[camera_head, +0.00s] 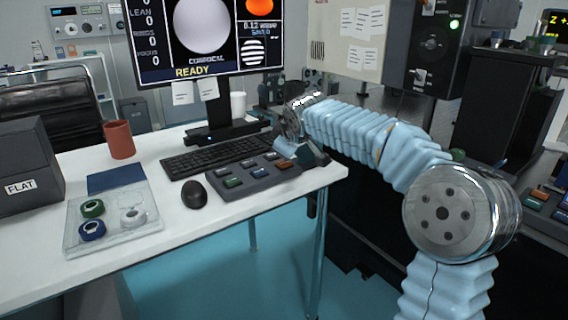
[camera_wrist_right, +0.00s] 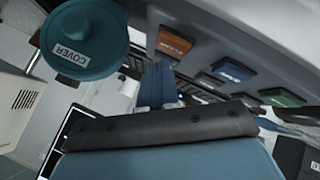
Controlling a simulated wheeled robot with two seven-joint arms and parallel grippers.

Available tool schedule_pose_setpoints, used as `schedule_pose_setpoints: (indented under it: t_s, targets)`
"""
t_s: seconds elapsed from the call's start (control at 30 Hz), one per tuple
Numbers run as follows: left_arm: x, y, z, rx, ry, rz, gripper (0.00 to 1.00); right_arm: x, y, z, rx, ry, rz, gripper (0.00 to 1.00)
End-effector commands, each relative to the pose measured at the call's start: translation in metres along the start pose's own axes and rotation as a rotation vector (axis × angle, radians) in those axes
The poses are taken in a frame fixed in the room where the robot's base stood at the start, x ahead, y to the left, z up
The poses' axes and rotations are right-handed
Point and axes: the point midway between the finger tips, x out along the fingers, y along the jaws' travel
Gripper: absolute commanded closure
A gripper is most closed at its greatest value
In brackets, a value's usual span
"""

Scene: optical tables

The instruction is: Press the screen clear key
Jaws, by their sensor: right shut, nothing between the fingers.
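The grey key pad (camera_head: 245,178) lies on the white table in front of the keyboard, with several coloured keys. The key labels are too small or blurred to read, so I cannot tell which is screen clear. My right gripper (camera_wrist_right: 158,82) is shut and empty, close to the orange-key end of the pad. Contact with a key cannot be made out. My left gripper is not in view.
A monitor (camera_head: 205,35) reading READY stands behind the keyboard (camera_head: 218,155). A mouse (camera_head: 194,194), a clear tray (camera_head: 75,226) with rings, and a red cup (camera_head: 119,140) are to the left. A teal round part marked COVER (camera_wrist_right: 88,35) is near the gripper in the wrist view.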

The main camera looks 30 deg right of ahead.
Motion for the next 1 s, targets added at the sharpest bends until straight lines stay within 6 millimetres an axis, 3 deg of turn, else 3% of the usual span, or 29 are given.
schedule_pose_setpoints:
  t_s: [1.0]
  targets:
    - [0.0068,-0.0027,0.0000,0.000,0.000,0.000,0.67,0.0061,-0.0046,0.0047,0.000,0.000,0.000,1.00]
